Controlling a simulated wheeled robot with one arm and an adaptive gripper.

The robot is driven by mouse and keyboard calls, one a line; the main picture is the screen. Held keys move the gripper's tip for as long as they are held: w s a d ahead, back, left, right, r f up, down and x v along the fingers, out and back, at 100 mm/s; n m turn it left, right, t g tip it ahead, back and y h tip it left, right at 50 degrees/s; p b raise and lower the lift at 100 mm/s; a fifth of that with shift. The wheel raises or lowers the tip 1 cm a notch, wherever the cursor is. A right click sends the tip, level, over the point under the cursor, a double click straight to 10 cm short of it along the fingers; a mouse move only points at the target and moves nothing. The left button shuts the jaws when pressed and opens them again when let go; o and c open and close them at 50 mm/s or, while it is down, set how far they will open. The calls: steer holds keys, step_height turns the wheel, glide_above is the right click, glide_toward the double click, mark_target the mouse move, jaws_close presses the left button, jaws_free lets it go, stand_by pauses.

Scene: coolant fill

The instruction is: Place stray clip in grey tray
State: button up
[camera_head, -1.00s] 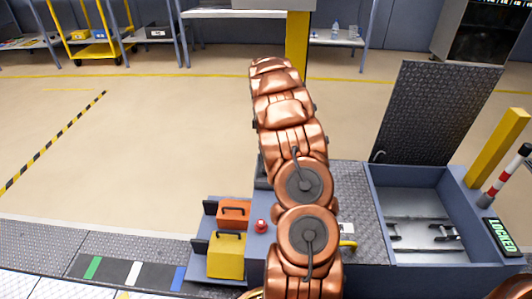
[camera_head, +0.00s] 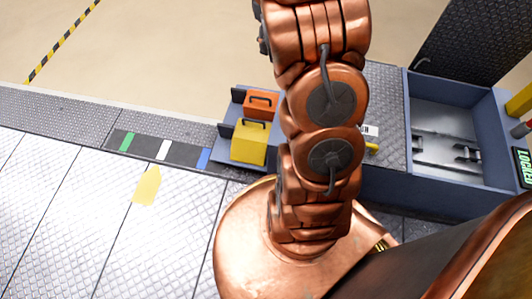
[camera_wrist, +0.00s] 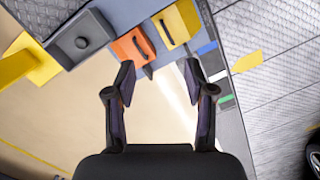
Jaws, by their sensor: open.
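My gripper (camera_wrist: 158,78) shows in the wrist view with its two dark fingers apart and nothing between them. It hangs over the floor, just below an orange case (camera_wrist: 133,46) in the picture. In the head view my gripper is out of frame. I cannot make out a stray clip in either view. My arm hides part of the bench in the head view.
A yellow case (camera_head: 249,143) stands beside the orange case (camera_head: 261,104). An open blue-grey bin (camera_head: 388,187) with metal fittings lies at right, its lid (camera_head: 478,45) raised. A dark strip (camera_head: 180,152) has green, white and blue marks. A yellow patch (camera_head: 147,186) marks the plated floor.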

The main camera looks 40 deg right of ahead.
steer(key=s+a+r+m+g, duration=0.15)
steer(key=s+a+r, duration=0.25)
steer(key=s+a, duration=2.05)
steer(key=s, duration=0.4)
steer(key=shift+a+f+g, duration=0.2)
steer(key=shift+f+g, duration=0.05)
steer(key=shift+g, duration=0.2)
steer(key=shift+s+m, duration=0.1)
steer(key=shift+m, duration=0.15)
steer(key=a+r+n+y+p, duration=0.1)
steer(key=a+r+n+p, duration=0.15)
steer(key=r+p, duration=0.45)
steer(key=a+r+n+p, duration=0.1)
steer(key=a+r+p, duration=0.3)
steer(key=r+p, duration=0.35)
steer(key=w+d+r+m+t+p, duration=0.1)
steer(key=d+r+m+p, duration=0.1)
steer(key=r+p, duration=0.9)
steer(key=d+r+m+t+h+p, duration=0.1)
steer(key=d+r+p, duration=0.3)
steer(key=r+p, duration=0.7)
steer(key=shift+w+d+r+m, duration=0.35)
steer(key=shift+d+r, duration=0.05)
steer(key=shift+r, duration=0.5)
steer(key=shift+c, duration=0.3)
